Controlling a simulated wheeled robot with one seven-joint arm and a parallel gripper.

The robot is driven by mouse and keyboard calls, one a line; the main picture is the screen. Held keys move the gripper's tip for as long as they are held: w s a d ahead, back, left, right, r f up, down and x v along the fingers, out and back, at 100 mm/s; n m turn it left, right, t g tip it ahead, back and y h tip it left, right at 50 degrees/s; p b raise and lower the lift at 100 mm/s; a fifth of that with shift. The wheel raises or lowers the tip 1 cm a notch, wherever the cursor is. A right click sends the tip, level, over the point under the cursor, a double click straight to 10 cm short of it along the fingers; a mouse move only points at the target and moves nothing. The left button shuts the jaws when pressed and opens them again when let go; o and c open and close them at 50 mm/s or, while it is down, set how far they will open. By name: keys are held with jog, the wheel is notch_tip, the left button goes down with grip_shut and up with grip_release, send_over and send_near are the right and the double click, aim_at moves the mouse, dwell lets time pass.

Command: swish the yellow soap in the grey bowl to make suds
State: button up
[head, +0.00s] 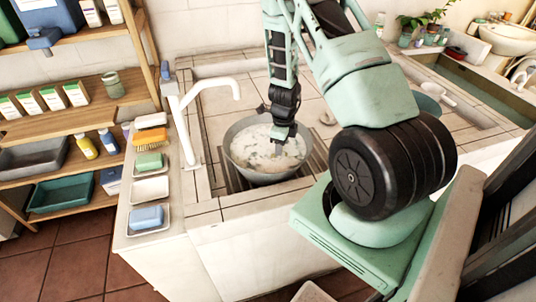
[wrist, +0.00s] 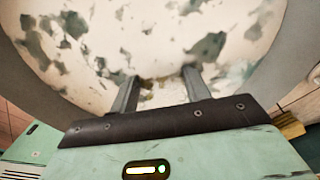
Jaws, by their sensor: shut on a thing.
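The grey bowl (head: 236,160) stands in the sink recess, filled with whitish foam with dark gaps. It also fills most of the wrist view, its grey wall (wrist: 30,75) curving round the foam. My gripper (head: 281,150) points down into the bowl, right of its middle. In the wrist view its two fingers (wrist: 160,85) stand a little apart, their tips down at the foam. A dull yellowish patch shows between them, which fits the yellow soap held there; the foam hides most of it.
A white tap (head: 190,115) rises just left of the bowl. Left of it stand dishes with an orange bar (head: 150,136), a green bar (head: 149,162) and a blue bar (head: 147,216); one white dish (head: 149,190) is empty. Shelves (head: 70,125) fill the left.

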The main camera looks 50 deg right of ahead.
notch_tip(320, 180, up, 12)
jog(key=p, duration=1.1)
jog(key=shift+r, duration=0.15)
jog(key=shift+d, duration=0.1)
dwell(1.0)
